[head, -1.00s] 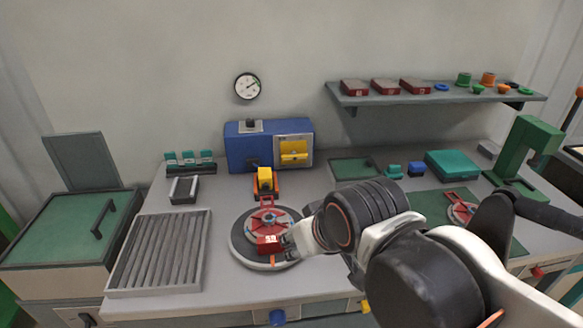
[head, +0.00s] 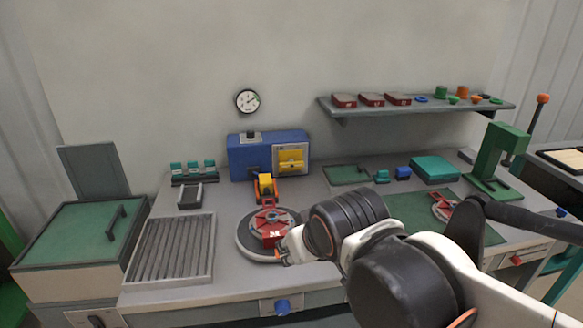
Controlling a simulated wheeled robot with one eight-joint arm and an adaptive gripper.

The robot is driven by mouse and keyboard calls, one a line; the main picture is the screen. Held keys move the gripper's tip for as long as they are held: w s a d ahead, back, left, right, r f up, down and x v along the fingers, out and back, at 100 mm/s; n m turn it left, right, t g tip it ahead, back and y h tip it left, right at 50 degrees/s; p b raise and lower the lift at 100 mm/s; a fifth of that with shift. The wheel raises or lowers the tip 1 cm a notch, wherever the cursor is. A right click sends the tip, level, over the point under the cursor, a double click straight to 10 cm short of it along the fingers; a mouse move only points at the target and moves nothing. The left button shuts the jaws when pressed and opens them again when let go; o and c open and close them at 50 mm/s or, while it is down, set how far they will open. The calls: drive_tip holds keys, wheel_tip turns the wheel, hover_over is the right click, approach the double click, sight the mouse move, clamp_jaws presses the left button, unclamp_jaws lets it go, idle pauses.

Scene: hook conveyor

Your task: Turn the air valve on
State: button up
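No part is plainly marked as the air valve. A blue knob (head: 283,306) sits on the bench's front edge, and a blue box (head: 248,157) with a yellow handle (head: 291,160) stands at the back. A round gauge (head: 247,101) hangs on the wall above the box. My gripper (head: 285,258) is at the front right rim of the round turntable (head: 246,246), close beside a red block (head: 273,235). The gripper is small and partly hidden by my wrist, so I cannot see whether it touches the block or how its fingers stand.
A ribbed grey tray (head: 170,250) and a green-lidded chest (head: 75,235) are at the left. A green press (head: 500,158) stands at the right. A red knob (head: 516,260) and another blue knob (head: 561,212) are at the right. A shelf (head: 420,107) holds several small parts.

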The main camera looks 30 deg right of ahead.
sight(292, 166)
drive_tip(key=w+d+r+n+t+h+b, duration=0.1)
drive_tip(key=w+d+n+t+h, duration=0.1)
drive_tip(key=w+d, duration=0.6)
drive_tip(key=w+d+n+t+h+b, duration=0.1)
drive_tip(key=w+d+t+h, duration=0.15)
drive_tip(key=w, duration=0.85)
drive_tip(key=w+d+r+n+t+h+b, duration=0.1)
drive_tip(key=w+d+n+h, duration=0.1)
drive_tip(key=w+d, duration=0.6)
drive_tip(key=w+d+f+n+t, duration=0.1)
drive_tip(key=w+f+n, duration=0.2)
drive_tip(key=f, duration=0.3)
drive_tip(key=w+f+n+t+y+b, duration=0.1)
drive_tip(key=w+f+n, duration=0.2)
drive_tip(key=w+f, duration=0.3)
drive_tip(key=w+d+f+n+t+y+b, duration=0.1)
drive_tip(key=w+f+n+t, duration=0.1)
drive_tip(key=w+f, duration=0.3)
drive_tip(key=shift+w+d+f+n+y, duration=0.1)
drive_tip(key=shift+d+f+n+y, duration=0.2)
drive_tip(key=shift+f+n, duration=0.35)
drive_tip(key=b+x, duration=0.2)
drive_tip(key=x, duration=0.5)
drive_tip(key=b+x, duration=0.2)
drive_tip(key=x, duration=0.4)
drive_tip(key=shift+w+d+r, duration=0.15)
drive_tip(key=shift+w+r, duration=0.05)
drive_tip(key=shift+w, duration=0.15)
clamp_jaws()
